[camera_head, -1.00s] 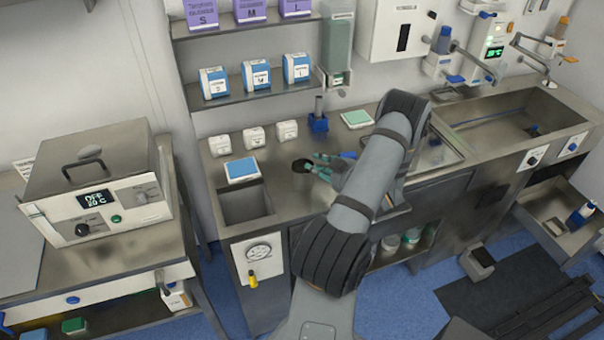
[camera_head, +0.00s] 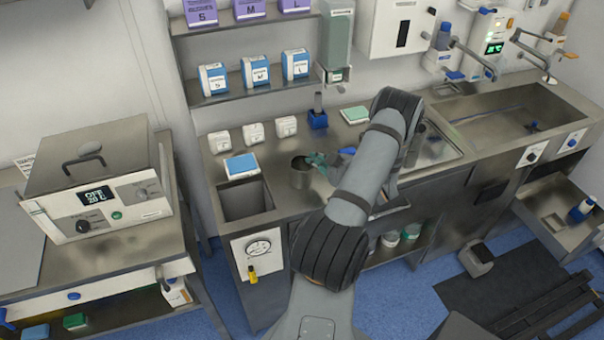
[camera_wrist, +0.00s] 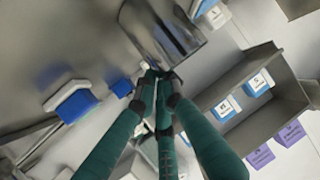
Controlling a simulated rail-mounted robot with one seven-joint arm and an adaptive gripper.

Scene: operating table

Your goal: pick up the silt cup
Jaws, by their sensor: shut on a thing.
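The silt cup (camera_head: 299,175) is a grey metal cup with a dark open top, over the steel counter left of my arm. My gripper (camera_head: 314,162), with green fingers, is at its right side. In the wrist view the shiny cup (camera_wrist: 165,32) is at the top of the picture. The tips of my gripper (camera_wrist: 155,75) are closed together at its edge, shut on it. I cannot tell exactly whether the cup's base still touches the counter.
A blue-topped box (camera_head: 241,166) and an open bin recess (camera_head: 244,199) are left of the cup. Small white boxes (camera_head: 253,133) and a blue holder (camera_head: 318,119) stand behind. A sink (camera_head: 515,110) is at the right.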

